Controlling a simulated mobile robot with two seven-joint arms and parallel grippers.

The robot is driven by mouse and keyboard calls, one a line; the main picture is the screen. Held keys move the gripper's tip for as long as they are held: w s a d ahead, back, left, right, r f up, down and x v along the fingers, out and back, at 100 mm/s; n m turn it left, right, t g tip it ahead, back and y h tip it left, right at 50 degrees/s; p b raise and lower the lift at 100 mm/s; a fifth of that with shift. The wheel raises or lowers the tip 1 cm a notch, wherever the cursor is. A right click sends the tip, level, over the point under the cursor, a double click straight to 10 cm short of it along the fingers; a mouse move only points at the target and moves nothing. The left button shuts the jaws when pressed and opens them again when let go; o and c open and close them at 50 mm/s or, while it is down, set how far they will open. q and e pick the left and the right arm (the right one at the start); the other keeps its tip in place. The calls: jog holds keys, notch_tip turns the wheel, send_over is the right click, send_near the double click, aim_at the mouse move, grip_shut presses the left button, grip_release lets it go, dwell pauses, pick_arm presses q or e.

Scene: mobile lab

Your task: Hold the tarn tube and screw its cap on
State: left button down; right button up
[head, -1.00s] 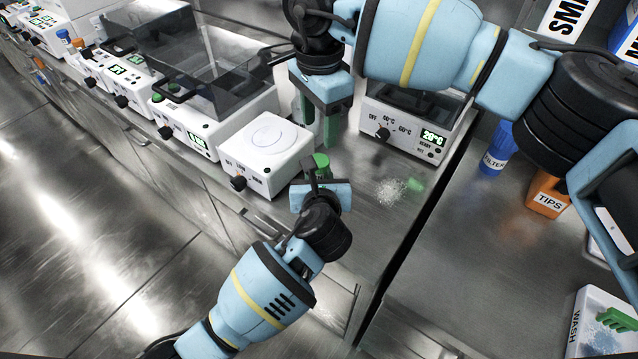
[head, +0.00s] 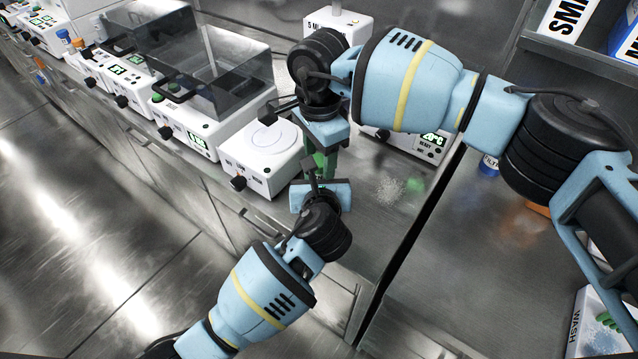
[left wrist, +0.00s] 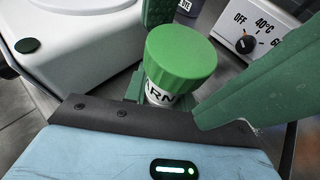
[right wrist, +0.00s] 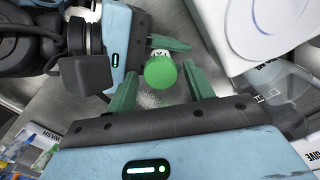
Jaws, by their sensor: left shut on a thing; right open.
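The tarn tube (left wrist: 158,95) stands with its white label just below a ribbed green cap (left wrist: 180,58) in the left wrist view. The cap rests on the tube's top; I cannot tell how tightly it is threaded. My left gripper (head: 313,178) is shut on the tube below the cap, its fingers partly hidden. My right gripper (head: 320,162) is open above it. In the right wrist view the cap (right wrist: 160,72) shows between and slightly beyond the two spread green fingers, which look apart from it. In the head view my right gripper mostly covers tube and cap.
A white device with a round plate (head: 262,150) stands close left of the grippers. A heater with a temperature display (head: 432,141) stands behind to the right. A pale speckled patch (head: 390,190) and a green blur lie on the counter right of the grippers. Counter in front is clear.

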jog(key=c, duration=1)
jog(key=shift+m, duration=1.7)
jog(key=o, duration=1.1)
jog(key=shift+c, duration=0.2)
jog(key=shift+r, duration=2.3)
